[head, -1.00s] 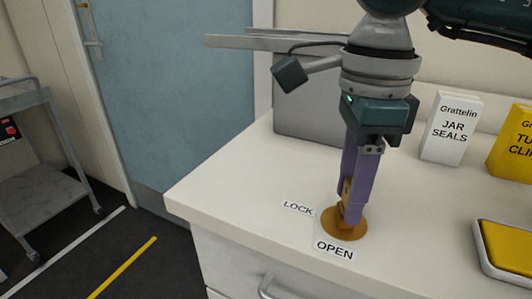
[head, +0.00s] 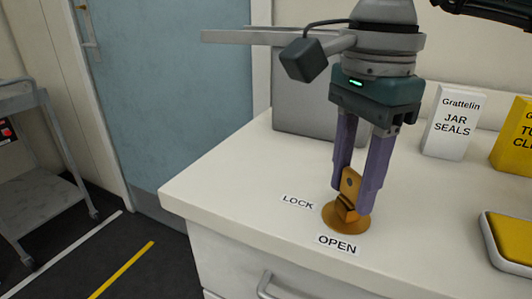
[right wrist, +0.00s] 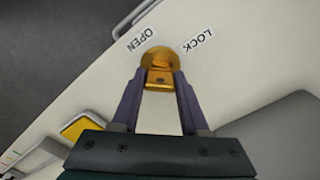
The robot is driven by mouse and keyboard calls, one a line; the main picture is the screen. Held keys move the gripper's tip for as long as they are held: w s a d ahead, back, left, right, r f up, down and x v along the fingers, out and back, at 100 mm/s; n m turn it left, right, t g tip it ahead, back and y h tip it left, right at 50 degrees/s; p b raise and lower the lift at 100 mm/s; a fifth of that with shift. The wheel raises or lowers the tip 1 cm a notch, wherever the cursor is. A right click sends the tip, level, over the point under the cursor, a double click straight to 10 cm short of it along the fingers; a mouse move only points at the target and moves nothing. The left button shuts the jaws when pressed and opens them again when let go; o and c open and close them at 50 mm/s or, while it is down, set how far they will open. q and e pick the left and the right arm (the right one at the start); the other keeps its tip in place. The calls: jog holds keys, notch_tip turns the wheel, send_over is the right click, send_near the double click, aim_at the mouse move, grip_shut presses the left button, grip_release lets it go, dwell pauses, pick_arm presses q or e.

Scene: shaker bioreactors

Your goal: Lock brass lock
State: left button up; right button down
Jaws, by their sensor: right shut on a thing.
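The brass lock (head: 335,222) is a round brass disc on the white counter top with an upright brass tab (head: 350,184) standing on it. A LOCK label (head: 297,202) lies left of the disc, and an OPEN label (head: 337,244) lies in front of it. My right gripper (head: 352,207) points down, shut on the tab, with one purple finger on each side. The right wrist view shows the tab (right wrist: 159,78) between the fingertips and the disc (right wrist: 160,58) beyond. The fingers hide part of the lock. My left gripper is not in view.
A white JAR SEALS box (head: 453,122) and a yellow box (head: 514,140) stand at the back right. A yellow-topped tray (head: 508,243) lies at the right. A grey panel (head: 300,105) stands behind my gripper. The counter around the lock is clear.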

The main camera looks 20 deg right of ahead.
jog(key=shift+f+n+b, duration=0.1)
jog(key=shift+n+b, duration=0.35)
jog(key=shift+n, duration=0.15)
jog(key=shift+n+b, duration=0.5)
jog(key=shift+n, duration=1.3)
jog(key=shift+b, duration=0.35)
